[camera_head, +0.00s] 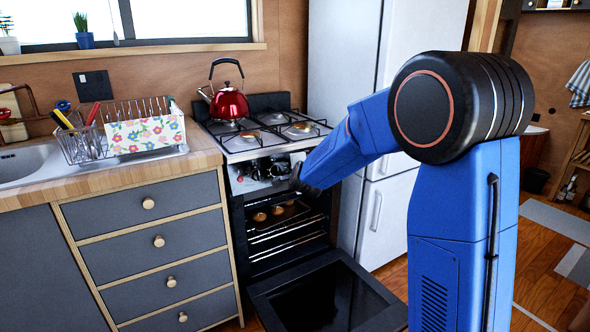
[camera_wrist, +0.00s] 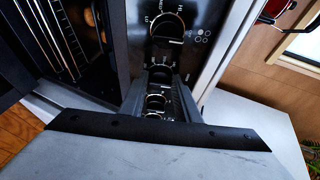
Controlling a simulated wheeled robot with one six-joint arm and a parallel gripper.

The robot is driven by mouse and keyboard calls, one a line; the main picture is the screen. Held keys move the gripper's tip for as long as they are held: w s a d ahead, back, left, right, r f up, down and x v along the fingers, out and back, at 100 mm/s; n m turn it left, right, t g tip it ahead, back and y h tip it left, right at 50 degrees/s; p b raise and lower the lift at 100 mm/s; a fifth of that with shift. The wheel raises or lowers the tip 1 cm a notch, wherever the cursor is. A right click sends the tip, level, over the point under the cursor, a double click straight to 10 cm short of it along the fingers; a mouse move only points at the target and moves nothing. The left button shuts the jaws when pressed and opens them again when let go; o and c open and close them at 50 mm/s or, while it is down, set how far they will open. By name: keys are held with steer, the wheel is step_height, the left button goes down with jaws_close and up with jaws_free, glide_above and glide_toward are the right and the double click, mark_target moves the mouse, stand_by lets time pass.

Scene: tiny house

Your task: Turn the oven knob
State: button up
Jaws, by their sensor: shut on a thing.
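The oven (camera_head: 262,185) stands below the gas hob, with a row of knobs on its dark front panel. My gripper (camera_head: 296,177) is at the right part of this panel in the head view, where my arm hides the knob there. In the wrist view my gripper (camera_wrist: 160,82) has its two fingers against the panel, shut on an oven knob (camera_wrist: 158,76) between them. Another oven knob (camera_wrist: 168,28) with a bright ring is free above the fingers. The oven door (camera_head: 325,292) is open and lowered.
A red kettle (camera_head: 230,103) stands on the hob. Round baked items (camera_head: 268,214) sit inside the oven. A drawer cabinet (camera_head: 150,250) and a dish rack (camera_head: 120,130) are at left. A white fridge (camera_head: 342,60) stands close on the right.

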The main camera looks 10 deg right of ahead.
steer(key=o, duration=1)
steer(key=shift+o, duration=0.2)
steer(key=v, duration=1.7)
steer(key=shift+s, duration=0.2)
steer(key=shift+r, duration=0.15)
